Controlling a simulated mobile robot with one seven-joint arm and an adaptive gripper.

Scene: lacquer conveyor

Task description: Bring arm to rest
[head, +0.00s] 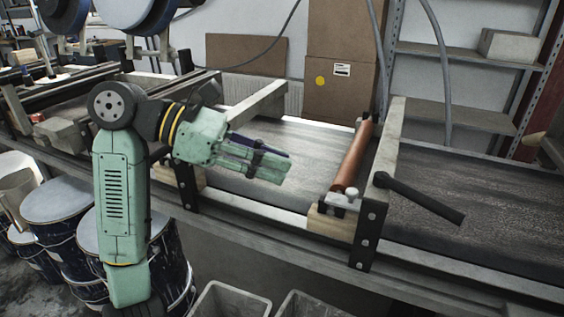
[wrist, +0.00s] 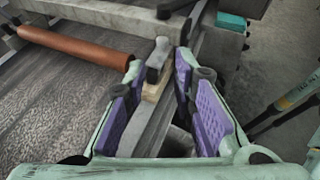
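My gripper (head: 272,164) is at the end of my green arm, above the near edge of the conveyor (head: 240,187) in the head view. In the wrist view my gripper (wrist: 153,85) shows its two fingers with purple pads spread apart. Nothing is between the pads; the conveyor's near rail (wrist: 150,128) shows beyond the gap. The gripper is apart from the copper-coloured roller (head: 352,155), which lies across the belt to its right in the head view. The roller also shows in the wrist view (wrist: 75,45) at upper left.
A frame bar with a dark handle (head: 425,200) stands right of the roller. Grey bins (head: 232,302) and dark drums with pale lids (head: 58,202) stand on the floor in front. Cardboard boxes (head: 340,60) and a metal shelf (head: 455,55) stand behind the conveyor.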

